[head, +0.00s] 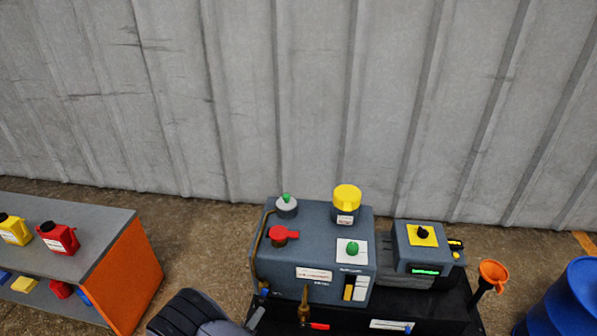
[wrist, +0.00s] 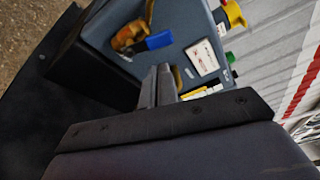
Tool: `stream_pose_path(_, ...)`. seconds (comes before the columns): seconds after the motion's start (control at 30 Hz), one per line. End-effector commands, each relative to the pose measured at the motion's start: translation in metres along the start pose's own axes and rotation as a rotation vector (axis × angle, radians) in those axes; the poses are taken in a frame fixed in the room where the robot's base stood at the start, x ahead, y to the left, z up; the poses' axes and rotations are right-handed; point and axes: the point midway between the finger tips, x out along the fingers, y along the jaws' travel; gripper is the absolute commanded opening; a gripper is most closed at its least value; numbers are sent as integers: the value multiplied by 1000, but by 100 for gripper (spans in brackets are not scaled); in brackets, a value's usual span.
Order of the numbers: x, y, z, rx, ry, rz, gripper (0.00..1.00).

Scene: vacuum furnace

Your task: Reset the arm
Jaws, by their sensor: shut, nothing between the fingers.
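My gripper (wrist: 160,84) shows in the wrist view, with its two fingers together and nothing between them. It points toward the blue-grey furnace unit (wrist: 107,25), whose front side carries a brass fitting with a blue handle and a white label. I cannot tell whether the fingers touch the unit; they appear apart from it. In the head view a dark rounded part of my arm is at the bottom, left of the furnace unit (head: 320,250). The rest of my arm is out of that view.
The unit has a red handle (head: 284,234), a yellow cap (head: 347,197) and a green knob (head: 352,249). A smaller box (head: 423,240) with a black knob stands right of it. An orange funnel (head: 493,273), a blue drum (head: 568,300) and a shelf (head: 125,267) with canisters flank it.

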Motion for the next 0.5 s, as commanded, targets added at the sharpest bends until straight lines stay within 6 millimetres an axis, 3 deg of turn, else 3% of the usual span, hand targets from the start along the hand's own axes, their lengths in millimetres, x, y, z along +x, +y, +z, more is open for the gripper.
stream_pose_path(0.5,26,18,-5,351,-58,90,0)
